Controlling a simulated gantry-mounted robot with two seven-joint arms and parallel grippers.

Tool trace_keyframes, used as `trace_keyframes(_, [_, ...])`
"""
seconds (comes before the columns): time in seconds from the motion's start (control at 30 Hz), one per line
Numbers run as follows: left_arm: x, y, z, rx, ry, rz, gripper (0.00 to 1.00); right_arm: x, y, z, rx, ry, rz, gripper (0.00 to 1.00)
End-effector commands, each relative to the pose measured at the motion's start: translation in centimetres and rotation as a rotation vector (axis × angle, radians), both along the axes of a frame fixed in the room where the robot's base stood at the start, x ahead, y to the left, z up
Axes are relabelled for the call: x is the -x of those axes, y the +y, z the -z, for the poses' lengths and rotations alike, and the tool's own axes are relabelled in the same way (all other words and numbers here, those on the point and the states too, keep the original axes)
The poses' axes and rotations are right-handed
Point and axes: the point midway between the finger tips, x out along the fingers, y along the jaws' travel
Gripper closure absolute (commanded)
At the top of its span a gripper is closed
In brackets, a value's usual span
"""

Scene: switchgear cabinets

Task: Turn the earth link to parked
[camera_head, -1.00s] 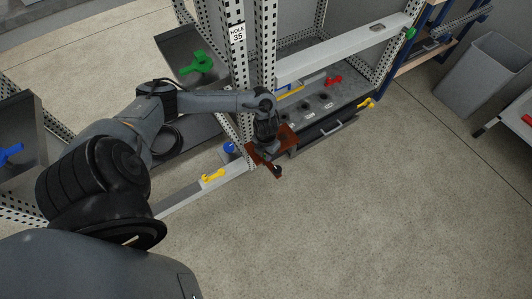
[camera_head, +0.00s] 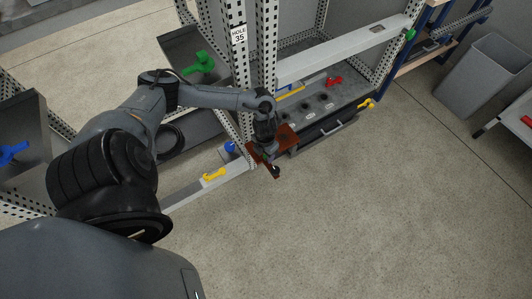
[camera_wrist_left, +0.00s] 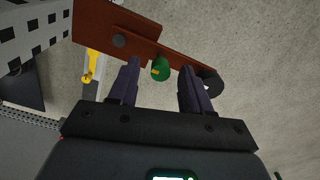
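The earth link looks like a red-brown flat bar (camera_wrist_left: 185,61) with a black round end and a green knob (camera_wrist_left: 160,68) near its middle. It lies against a red-brown plate (camera_wrist_left: 112,30) at the cabinet's front corner; the plate also shows in the head view (camera_head: 287,138). My left gripper (camera_wrist_left: 161,76) is open, with one dark finger on each side of the green knob. I cannot tell whether either finger touches it. In the head view my left gripper (camera_head: 268,154) is over the bar and partly hides it. My right gripper is not in view.
A perforated post with a "HOLE 35" label (camera_head: 238,36) stands beside my left forearm. A yellow handle (camera_head: 214,174) sits on the low rail, with a blue part (camera_head: 229,147) behind it. The floor in front is clear.

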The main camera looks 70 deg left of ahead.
Motion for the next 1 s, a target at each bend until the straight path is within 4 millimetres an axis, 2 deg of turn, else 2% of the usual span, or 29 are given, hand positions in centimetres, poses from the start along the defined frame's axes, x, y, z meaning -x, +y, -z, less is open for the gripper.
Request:
trace_keyframes(0.23, [0.0,0.0,-0.1,0.0,-0.001,-0.001,0.52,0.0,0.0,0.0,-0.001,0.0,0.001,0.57])
trace_keyframes(0.37, [-0.1,0.0,-0.8,-0.001,-0.002,0.0,0.52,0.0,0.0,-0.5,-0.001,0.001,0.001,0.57])
trace_keyframes(0.8, [0.0,0.1,-8.0,-0.002,-0.001,0.001,0.52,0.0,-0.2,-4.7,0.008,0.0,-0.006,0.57])
trace_keyframes(1.0, [0.0,0.1,-10.1,-0.001,-0.001,0.0,0.52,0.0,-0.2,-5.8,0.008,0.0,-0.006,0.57])
